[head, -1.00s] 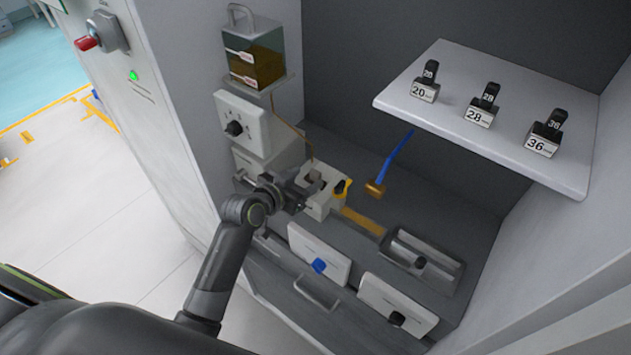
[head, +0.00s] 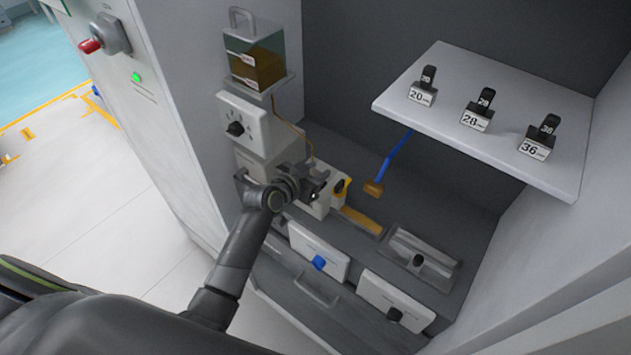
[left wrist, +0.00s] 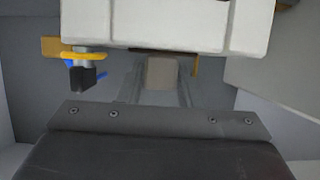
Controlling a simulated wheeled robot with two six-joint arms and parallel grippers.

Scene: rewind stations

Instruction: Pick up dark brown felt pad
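My left gripper (head: 317,186) is over the white clamp block (head: 343,176) on the bench and covers much of it in the head view. Its fingers look apart. In the left wrist view a small greyish-brown block (left wrist: 162,72) shows between the fingers (left wrist: 162,88), just under the white block's edge. It may be the felt pad, but its colour is dull here; I cannot tell whether the fingers touch it. In the head view no dark brown pad shows clearly; the gripper hides that spot. My right gripper is in no view.
A yellow ring with a black knob (left wrist: 82,68) sticks out of the white block. A blue-handled tool (head: 393,160) stands behind it. A grey metal tray (head: 425,258) lies to the right. A shelf (head: 450,75) with numbered blocks overhangs the bench. A liquid tank (head: 254,62) stands back left.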

